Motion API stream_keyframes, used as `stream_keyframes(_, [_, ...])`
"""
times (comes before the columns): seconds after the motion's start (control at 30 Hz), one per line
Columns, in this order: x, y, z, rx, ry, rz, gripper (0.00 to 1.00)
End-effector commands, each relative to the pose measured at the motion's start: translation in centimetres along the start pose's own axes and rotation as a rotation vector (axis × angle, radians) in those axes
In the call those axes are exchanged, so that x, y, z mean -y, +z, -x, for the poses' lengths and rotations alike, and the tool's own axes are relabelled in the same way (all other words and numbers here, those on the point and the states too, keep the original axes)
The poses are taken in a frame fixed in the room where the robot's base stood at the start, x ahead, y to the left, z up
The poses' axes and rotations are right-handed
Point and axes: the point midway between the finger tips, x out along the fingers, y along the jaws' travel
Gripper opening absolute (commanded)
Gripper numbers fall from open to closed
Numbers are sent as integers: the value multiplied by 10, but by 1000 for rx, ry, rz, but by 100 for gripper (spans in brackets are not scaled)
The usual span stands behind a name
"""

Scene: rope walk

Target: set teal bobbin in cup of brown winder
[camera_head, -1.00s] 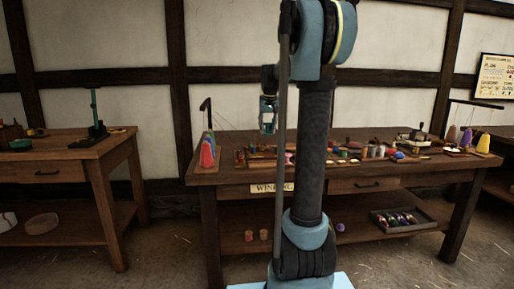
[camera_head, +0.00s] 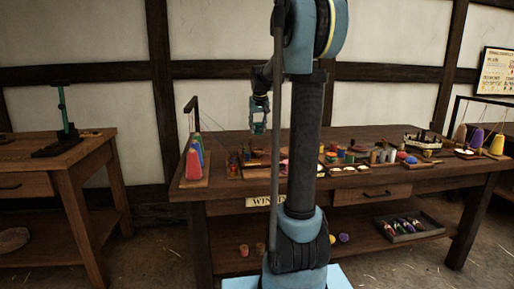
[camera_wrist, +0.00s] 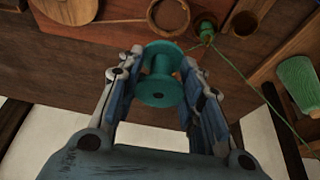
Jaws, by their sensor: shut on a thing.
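My gripper (camera_head: 259,124) is above the left part of the middle bench. In the wrist view my gripper (camera_wrist: 158,90) is shut on the teal bobbin (camera_wrist: 160,85), a spool with two flanges held between the fingertips. Several round wooden holders show beyond it at the top: a ring-like one (camera_wrist: 168,17), a brown cup (camera_wrist: 205,22) with green thread beside it, and another ring (camera_wrist: 243,24). I cannot tell which of these is the cup of the brown winder. The bobbin is apart from them.
The bench (camera_head: 350,215) carries several spools and small wooden parts. Coloured cones (camera_head: 194,160) stand at its left end beneath a dark post. A green cone (camera_wrist: 298,82) lies at the right in the wrist view, with a thread running past it. A tray (camera_head: 408,226) is on the lower shelf.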

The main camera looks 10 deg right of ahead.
Motion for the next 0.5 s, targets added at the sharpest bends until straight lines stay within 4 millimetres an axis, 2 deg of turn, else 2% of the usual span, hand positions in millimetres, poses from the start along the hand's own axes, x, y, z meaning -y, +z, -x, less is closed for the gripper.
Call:
stream_keyframes(0.1, [0,7,-18,0,0,0,13])
stream_keyframes(0.37, [1,15,-38,0,0,0,13])
stream_keyframes(0.5, [1,22,-56,0,0,0,13])
